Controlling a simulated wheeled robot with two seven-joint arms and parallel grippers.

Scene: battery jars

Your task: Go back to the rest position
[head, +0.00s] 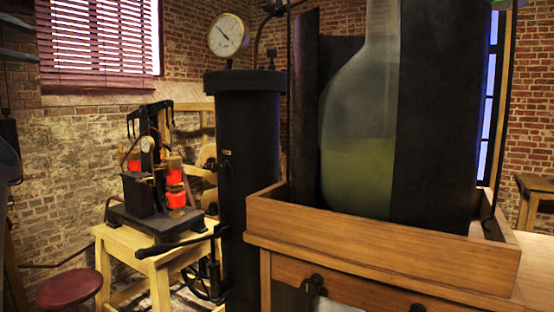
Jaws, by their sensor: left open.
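The large glass jar (362,130) is round-bodied with a long neck and holds a yellow-green liquid in its lower part. It stands upright between dark panels (437,120) in a wooden tray (360,240) on the wooden cabinet (395,298). My left gripper (9,165) shows only as a grey piece at the left edge, mostly cut off and far from the jar. It is open, and I see nothing held in it. My right gripper is not in view.
A tall black cylinder (248,160) with a round gauge (228,36) stands beside the cabinet. A light wooden table (160,265) carries a dark apparatus with glowing red parts (175,185). A red stool (69,290) stands at lower left. Brick walls close the back.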

